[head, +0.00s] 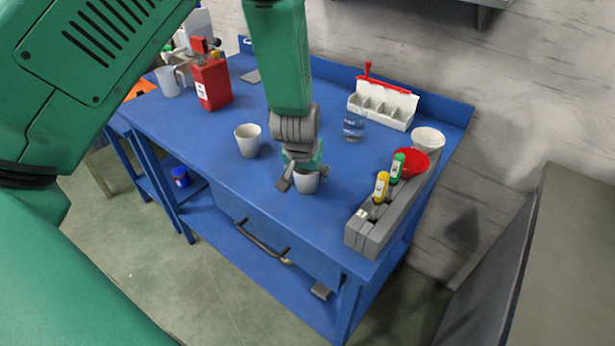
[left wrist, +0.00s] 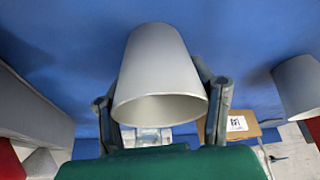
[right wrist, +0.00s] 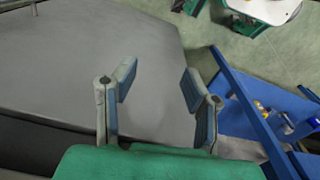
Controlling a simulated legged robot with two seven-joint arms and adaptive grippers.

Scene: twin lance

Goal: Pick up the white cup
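A white cup (head: 308,184) stands on the blue table (head: 225,185) near its front edge. My left gripper (head: 303,174) points down at it, with one finger on each side. In the left wrist view the cup (left wrist: 160,75) fills the space between the spread fingers (left wrist: 162,100); its far sides hide the fingertips, and I see no clear grip. A second white cup (head: 247,142) stands to the left, apart from the gripper; it also shows at the right of the left wrist view (left wrist: 300,85). My right gripper (right wrist: 158,85) is open and empty, over a grey surface.
A grey holder (head: 375,232) with yellow and green-capped tubes stands right of the cup, with a red bowl (head: 411,163) behind. A clear glass (head: 354,126) and a white compartment box (head: 383,105) are at the back. A red can (head: 212,84) stands left. The table's front left is clear.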

